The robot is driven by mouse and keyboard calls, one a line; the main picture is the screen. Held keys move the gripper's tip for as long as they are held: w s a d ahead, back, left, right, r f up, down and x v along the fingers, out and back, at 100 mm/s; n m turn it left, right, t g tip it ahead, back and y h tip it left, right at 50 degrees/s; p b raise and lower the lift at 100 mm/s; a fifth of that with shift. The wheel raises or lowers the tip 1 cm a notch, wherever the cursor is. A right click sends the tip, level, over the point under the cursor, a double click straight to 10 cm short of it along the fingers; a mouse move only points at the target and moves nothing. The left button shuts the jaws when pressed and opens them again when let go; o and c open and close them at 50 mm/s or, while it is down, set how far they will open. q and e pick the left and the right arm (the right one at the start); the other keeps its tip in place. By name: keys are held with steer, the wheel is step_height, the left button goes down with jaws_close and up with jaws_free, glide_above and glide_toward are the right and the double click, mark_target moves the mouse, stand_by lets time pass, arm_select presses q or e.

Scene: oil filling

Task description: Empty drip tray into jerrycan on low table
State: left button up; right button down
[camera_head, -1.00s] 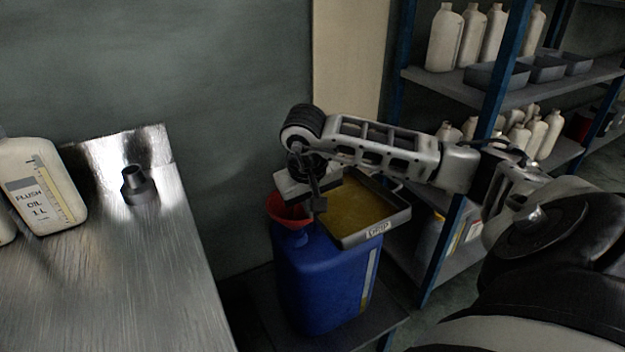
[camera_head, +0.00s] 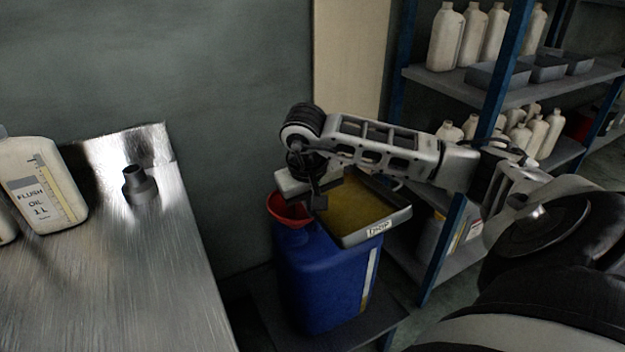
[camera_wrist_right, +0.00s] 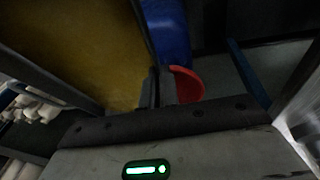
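The drip tray (camera_head: 372,230), grey with a "DRIP" label and yellowish oil (camera_head: 360,205) in it, is held above the blue jerrycan (camera_head: 320,280). A red funnel (camera_head: 285,212) sits in the jerrycan's top, left of the tray. My right gripper (camera_head: 318,200) is shut on the tray's left edge, close beside the funnel. In the right wrist view the tray's oil (camera_wrist_right: 80,40) fills the upper left, and the funnel (camera_wrist_right: 187,85) is just right of the fingers (camera_wrist_right: 158,88). The jerrycan stands on the low table (camera_head: 375,325). My left gripper is not in view.
A metal bench (camera_head: 110,280) at left holds a "FLUSH OIL 1L" bottle (camera_head: 40,185) and a dark nozzle-like piece (camera_head: 139,186). A blue-framed shelf (camera_head: 450,85) with bottles and grey trays stands right of the jerrycan. A wall lies behind.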

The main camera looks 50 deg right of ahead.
arm_select(q)
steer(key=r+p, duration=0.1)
steer(key=p, duration=0.2)
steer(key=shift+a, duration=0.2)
arm_select(e)
steer(key=shift+w+a+r+g, duration=0.1)
steer(key=shift+w+r+g, duration=0.3)
steer(key=shift+r+g, duration=0.4)
arm_select(q)
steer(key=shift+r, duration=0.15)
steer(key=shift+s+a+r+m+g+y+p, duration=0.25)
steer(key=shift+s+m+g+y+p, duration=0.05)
steer(key=shift+p, duration=0.85)
arm_select(e)
steer(key=shift+w+a+r+g+h, duration=0.15)
steer(key=shift+w+r+g, duration=0.15)
steer(key=shift+g, duration=0.2)
steer(key=shift+w+d+r+g+h, duration=0.1)
steer(key=shift+w+r+g+h, duration=0.1)
steer(key=shift+r+g, duration=0.25)
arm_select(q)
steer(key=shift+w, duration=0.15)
arm_select(e)
steer(key=shift+f, duration=0.1)
